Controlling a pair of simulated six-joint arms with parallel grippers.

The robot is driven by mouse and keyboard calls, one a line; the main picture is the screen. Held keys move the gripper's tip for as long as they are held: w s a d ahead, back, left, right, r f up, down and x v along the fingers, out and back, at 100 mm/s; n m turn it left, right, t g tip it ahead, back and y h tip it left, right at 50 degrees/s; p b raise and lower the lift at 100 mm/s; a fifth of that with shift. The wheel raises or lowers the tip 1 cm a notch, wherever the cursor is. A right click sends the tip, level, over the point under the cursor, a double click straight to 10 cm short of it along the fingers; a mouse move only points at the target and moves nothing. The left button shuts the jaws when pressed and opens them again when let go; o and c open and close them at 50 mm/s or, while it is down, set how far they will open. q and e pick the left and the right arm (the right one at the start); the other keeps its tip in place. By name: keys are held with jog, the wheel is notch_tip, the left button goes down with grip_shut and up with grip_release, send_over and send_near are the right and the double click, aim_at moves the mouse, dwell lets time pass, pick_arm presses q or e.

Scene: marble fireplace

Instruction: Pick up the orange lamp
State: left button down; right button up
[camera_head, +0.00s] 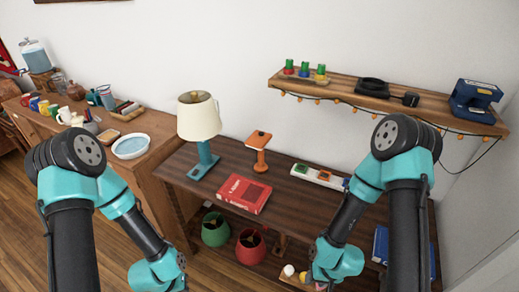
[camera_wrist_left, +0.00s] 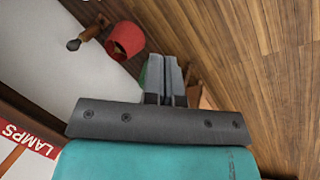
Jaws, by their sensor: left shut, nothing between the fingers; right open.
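An orange lamp-like piece (camera_head: 260,152) stands upright on the dark wooden table, with a flat top on a short post and a wide base. No shade shows on it. A teal lamp (camera_head: 203,160) with a cream shade stands to its left. My left gripper (camera_wrist_left: 166,82) is shut and empty in the left wrist view; its fingers are out of the head view. My right gripper (camera_head: 322,284) is low at the bottom of the head view, mostly cut off, open, and well in front of and below the orange piece.
A red book (camera_head: 244,194) lies in front of the orange piece. A white power strip (camera_head: 319,177) is to its right. A wall shelf (camera_head: 345,90) with string lights hangs above. Green (camera_head: 215,230) and red (camera_head: 250,247) shades sit on the lower shelf.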

pick_arm(q)
jog(key=c, duration=1.8)
grip_release()
jog(key=shift+c, duration=0.2)
jog(key=o, duration=1.1)
jog(key=shift+c, duration=0.2)
